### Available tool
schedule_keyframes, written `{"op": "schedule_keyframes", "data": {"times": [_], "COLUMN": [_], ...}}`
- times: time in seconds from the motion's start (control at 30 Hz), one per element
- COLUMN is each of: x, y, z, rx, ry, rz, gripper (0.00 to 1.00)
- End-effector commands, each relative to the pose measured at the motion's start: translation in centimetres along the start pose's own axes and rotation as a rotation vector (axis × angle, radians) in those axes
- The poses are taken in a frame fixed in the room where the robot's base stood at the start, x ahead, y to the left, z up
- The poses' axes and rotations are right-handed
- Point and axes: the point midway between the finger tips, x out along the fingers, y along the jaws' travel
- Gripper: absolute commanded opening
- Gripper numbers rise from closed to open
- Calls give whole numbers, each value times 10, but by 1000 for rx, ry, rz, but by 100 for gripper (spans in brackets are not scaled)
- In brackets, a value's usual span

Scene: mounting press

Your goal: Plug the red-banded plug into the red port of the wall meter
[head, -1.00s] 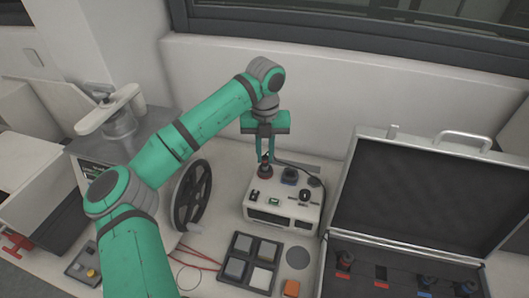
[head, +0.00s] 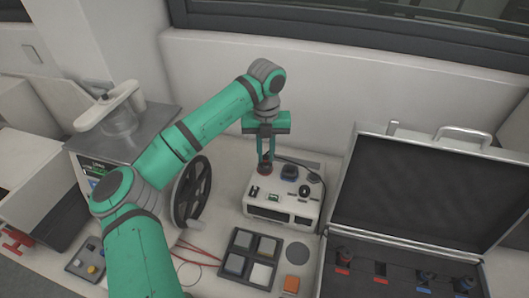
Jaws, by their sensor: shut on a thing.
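My gripper (head: 266,154) points down over the back left of a white box-shaped meter (head: 283,208) on the bench. Its two green fingers are shut on a small dark plug with a red band (head: 265,169). The plug is upright at the box's top back left corner; I cannot tell whether it is seated in a port or just above one. The red port is not visible. A dark cable curves behind the box to its right side. A blue-marked dark piece (head: 289,173) and a black knob (head: 305,191) sit on the box top.
An open case (head: 400,256) at right holds several dark pieces by red and blue tags. In front of the box are a tray of square pads (head: 250,258), a grey disc (head: 291,256) and an orange block (head: 297,284). A black handwheel (head: 192,192) stands left. The wall is close behind.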

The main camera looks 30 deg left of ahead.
Motion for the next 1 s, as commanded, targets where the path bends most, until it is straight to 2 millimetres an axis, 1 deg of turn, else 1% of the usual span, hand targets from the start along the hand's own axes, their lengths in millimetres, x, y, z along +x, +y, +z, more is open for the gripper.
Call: {"op": "schedule_keyframes", "data": {"times": [0.43, 0.47, 0.5, 0.53, 0.73, 0.77, 0.8, 0.83, 0.87, 1.0], "x": [5, 5, 5, 5, 5, 5, 5, 5, 5, 5], "y": [3, 4, 4, 4, 3, 3, 3, 3, 3, 3], "z": [0, 0, 0, 0, 0, 0, 0, 0, 0, 0], "rx": [-5, -5, -5, -5, -5, -5, -5, -4, -4, -4], "ry": [0, 0, 0, 0, 0, 0, 0, 0, 0, 0], "rz": [-3, -3, -3, -3, -2, -2, -2, -2, -2, -2], "gripper": [0, 21, 30, 37, 38, 40, 50, 57, 60, 60]}}
